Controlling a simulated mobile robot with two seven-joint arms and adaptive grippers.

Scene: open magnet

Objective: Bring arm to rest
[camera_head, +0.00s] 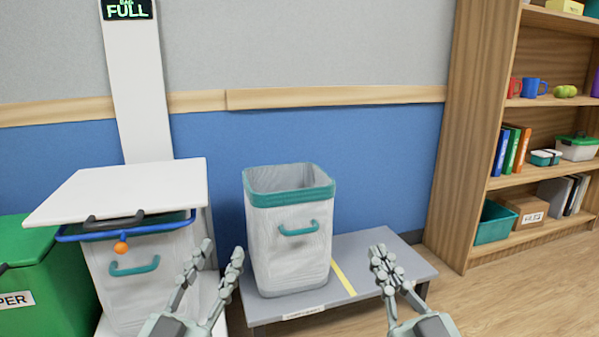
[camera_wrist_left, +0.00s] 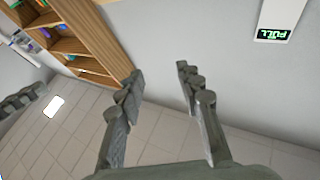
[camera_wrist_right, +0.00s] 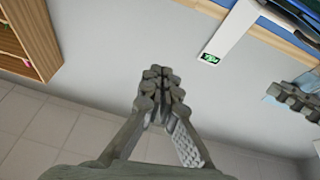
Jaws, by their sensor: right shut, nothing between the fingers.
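My left gripper (camera_head: 221,252) is raised in front of the bins, fingers up. In the left wrist view (camera_wrist_left: 160,72) its two fingers stand apart with nothing between them. My right gripper (camera_head: 380,257) is raised in front of the grey low platform (camera_head: 385,243). In the right wrist view (camera_wrist_right: 158,74) its fingertips meet, with nothing held. Both grippers look free of the furniture, though their exact distance from it is hard to judge.
A white bin with a teal rim (camera_head: 290,197) stands on the platform. At left are a lidded white bin (camera_head: 130,190) under a "FULL" sign (camera_head: 127,9) and a green bin (camera_head: 45,300). A wooden shelf (camera_head: 458,130) stands right. The floor (camera_head: 530,285) at front right is clear.

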